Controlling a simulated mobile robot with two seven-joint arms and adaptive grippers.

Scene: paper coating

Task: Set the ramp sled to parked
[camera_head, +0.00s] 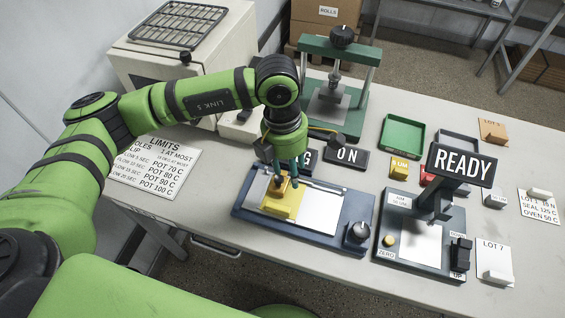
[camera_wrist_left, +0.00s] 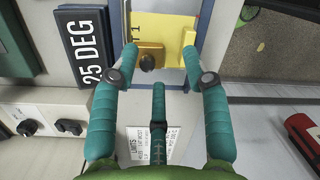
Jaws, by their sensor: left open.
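The ramp sled, which I take to be the yellow block (camera_head: 282,205), sits toward the left part of a blue-based device (camera_head: 335,233) with a pale plate. In the left wrist view the yellow piece (camera_wrist_left: 176,18) carries a brass-coloured block with a dark round knob (camera_wrist_left: 147,63). My left gripper (camera_head: 290,174) is above the yellow block, pointing down. In the left wrist view its teal fingertips (camera_wrist_left: 160,46) are apart, on either side of the brass block; contact cannot be told. My right gripper is not in view.
A dark knob (camera_head: 358,233) stands at the device's right end. To the right stands a scale with a "READY" display (camera_head: 462,165). A limits card (camera_head: 155,168) lies at left.

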